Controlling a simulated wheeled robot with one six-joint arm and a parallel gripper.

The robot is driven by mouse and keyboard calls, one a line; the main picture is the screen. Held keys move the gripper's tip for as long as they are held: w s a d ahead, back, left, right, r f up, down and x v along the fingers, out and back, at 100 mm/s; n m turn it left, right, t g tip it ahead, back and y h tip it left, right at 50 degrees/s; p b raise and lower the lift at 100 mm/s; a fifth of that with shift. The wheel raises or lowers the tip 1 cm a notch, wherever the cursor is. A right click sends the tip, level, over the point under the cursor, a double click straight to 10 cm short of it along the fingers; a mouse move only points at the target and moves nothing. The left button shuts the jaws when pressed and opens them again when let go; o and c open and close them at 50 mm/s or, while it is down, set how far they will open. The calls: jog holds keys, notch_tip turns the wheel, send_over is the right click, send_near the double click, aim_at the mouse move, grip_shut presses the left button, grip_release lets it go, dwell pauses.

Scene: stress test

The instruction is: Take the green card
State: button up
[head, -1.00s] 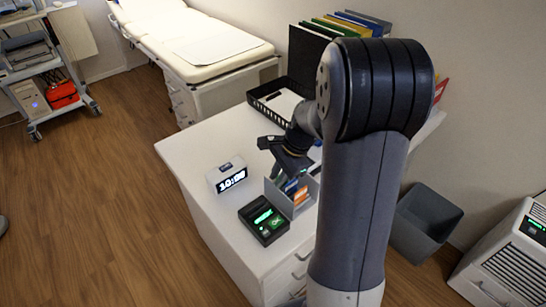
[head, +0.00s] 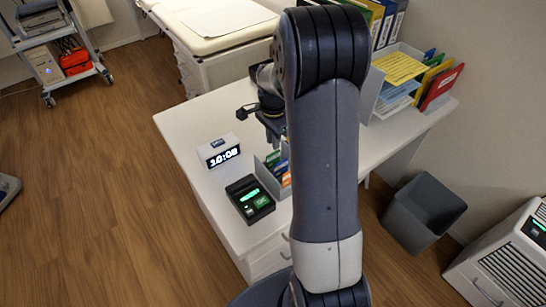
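A grey card holder (head: 265,178) stands on the white desk with several coloured cards in it. A green card (head: 272,158) shows at its back, with blue and orange ones in front. The right part of the holder is hidden behind my arm.
A black card reader (head: 250,200) with a green screen sits in front of the holder. A white digital clock (head: 219,151) stands to its left. Paper trays (head: 402,75) and folders are at the desk's back right. A grey bin (head: 424,212) is on the floor.

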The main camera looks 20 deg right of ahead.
notch_tip(320, 180, down, 5)
jog(key=b, duration=0.3)
jog(key=shift+f, duration=0.2)
grip_shut()
notch_tip(320, 180, up, 5)
jog(key=p, duration=0.4)
jog(key=shift+r, duration=0.1)
jog(key=shift+r+p, duration=1.8)
jog(key=shift+r, duration=0.65)
